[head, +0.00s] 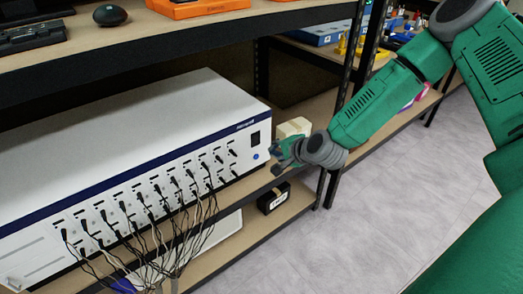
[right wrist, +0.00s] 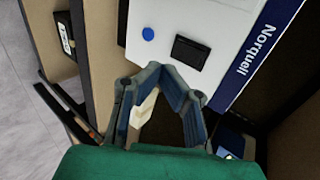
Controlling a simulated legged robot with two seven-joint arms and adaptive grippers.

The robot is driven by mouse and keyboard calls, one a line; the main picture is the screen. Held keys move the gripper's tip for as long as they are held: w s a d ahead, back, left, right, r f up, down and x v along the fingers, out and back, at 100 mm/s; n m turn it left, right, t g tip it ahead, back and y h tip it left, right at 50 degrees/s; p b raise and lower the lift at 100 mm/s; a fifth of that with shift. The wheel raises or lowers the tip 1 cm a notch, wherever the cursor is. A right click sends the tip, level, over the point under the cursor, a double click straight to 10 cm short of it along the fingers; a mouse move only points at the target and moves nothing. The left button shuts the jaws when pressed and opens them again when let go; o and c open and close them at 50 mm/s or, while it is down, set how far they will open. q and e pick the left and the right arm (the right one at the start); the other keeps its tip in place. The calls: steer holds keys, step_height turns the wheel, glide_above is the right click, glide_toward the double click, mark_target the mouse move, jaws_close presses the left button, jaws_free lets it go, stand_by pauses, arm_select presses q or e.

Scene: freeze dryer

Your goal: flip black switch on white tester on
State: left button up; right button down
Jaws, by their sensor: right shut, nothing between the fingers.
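The white tester (head: 130,140) is a long white box with a dark blue stripe, standing on the middle shelf. Its black switch (head: 255,138) is on the right end of the front panel, above a round blue button (head: 256,156). In the right wrist view the switch (right wrist: 190,52) is a dark rectangle just beyond the fingertips, with the blue button (right wrist: 148,34) to its left. Whether it is on or off cannot be told. My right gripper (head: 276,155) is shut and empty, just right of the panel; its fingertips (right wrist: 162,72) appear close together. My left gripper is out of view.
Several black plugs and cables (head: 165,210) hang from the tester's front. A cream block (head: 293,127) stands behind my right gripper on the shelf (head: 262,182). A black box (head: 273,198) sits on the lower shelf. The grey floor (head: 360,230) at right is clear.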

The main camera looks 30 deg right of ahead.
mark_target(257, 141)
steer(key=x, duration=0.1)
steer(key=b+x, duration=0.1)
steer(key=x, duration=0.1)
steer(key=r+x, duration=0.1)
steer(key=x, duration=0.1)
steer(key=shift+w+f+b, duration=0.1)
steer(key=shift+w+b, duration=0.25)
steer(key=shift+w, duration=0.7)
steer(key=shift+w+f, duration=0.1)
steer(key=shift+w, duration=0.15)
steer(key=shift+r+p, duration=0.55)
steer(key=shift+r, duration=0.45)
steer(key=shift+s+f, duration=0.1)
